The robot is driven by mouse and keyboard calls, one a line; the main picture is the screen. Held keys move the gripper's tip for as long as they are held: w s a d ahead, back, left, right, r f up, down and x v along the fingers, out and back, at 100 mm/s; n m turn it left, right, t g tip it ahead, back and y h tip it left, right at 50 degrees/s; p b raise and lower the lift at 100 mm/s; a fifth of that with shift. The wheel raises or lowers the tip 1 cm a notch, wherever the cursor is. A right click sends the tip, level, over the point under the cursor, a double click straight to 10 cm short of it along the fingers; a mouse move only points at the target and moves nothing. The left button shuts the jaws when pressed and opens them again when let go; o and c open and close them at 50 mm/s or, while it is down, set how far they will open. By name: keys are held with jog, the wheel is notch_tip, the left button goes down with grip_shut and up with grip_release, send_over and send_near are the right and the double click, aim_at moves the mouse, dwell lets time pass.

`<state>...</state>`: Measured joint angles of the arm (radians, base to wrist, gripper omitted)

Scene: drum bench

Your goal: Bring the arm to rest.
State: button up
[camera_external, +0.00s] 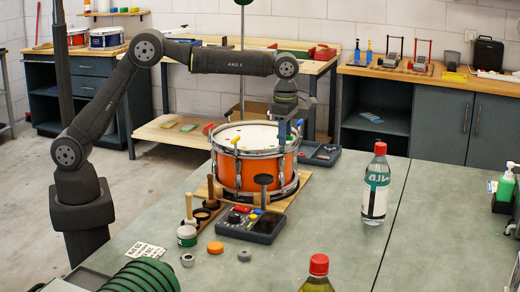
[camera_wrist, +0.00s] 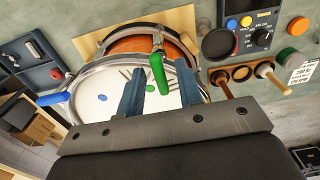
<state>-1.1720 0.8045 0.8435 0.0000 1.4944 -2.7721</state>
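My gripper (camera_external: 288,132) is over the right part of an orange drum (camera_external: 230,172) with a white head and metal rims. In the wrist view its two blue-grey fingers (camera_wrist: 159,92) stand apart. A green-handled piece (camera_wrist: 157,72) at the drum's rim shows between them, with gaps visible on both sides. The drum (camera_wrist: 128,45) lies below the fingers in that view. A blue-handled piece (camera_wrist: 54,98) is at its rim on the left. Whether the fingers touch the drum head is not clear.
The drum sits on a wooden board (camera_external: 292,194) on the grey-green bench. A dark control box (camera_external: 262,232) and wooden-handled tools stand in front. A clear bottle (camera_external: 375,190) with a red cap stands to the right. A dark tray (camera_external: 322,156) lies behind. The bench's right part is mostly clear.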

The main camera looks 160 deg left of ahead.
notch_tip(320, 180, up, 16)
notch_tip(320, 180, down, 17)
jog(key=shift+r, duration=0.15)
jog(key=shift+m, duration=0.3)
jog(key=m, duration=0.4)
jog(key=shift+m, duration=0.3)
jog(key=m, duration=0.5)
dwell(0.3)
